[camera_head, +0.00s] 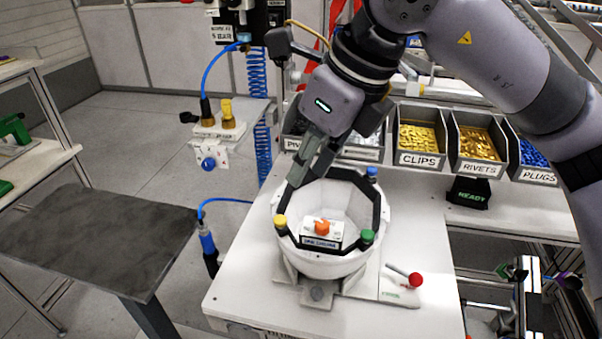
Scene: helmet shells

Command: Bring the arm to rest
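My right gripper (309,165) comes in from the upper right, pointing down. Its fingers are over the far left part of the white helmet shell (337,262). A black angular frame (378,212) with blue, yellow and green knobs lies around the shell's opening. The fingertips overlap the frame's far left edge in the picture; I cannot tell whether they touch it, or how far apart the fingers are. Inside the shell is a small white labelled block with an orange knob (322,227). My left gripper is not in view.
Bins of clips (418,158), rivets (475,167) and plugs (533,176) line the table's back. A red-knobbed lever (415,279) stands right of the shell. A dark grey tabletop (95,240) is at left, with open floor behind it.

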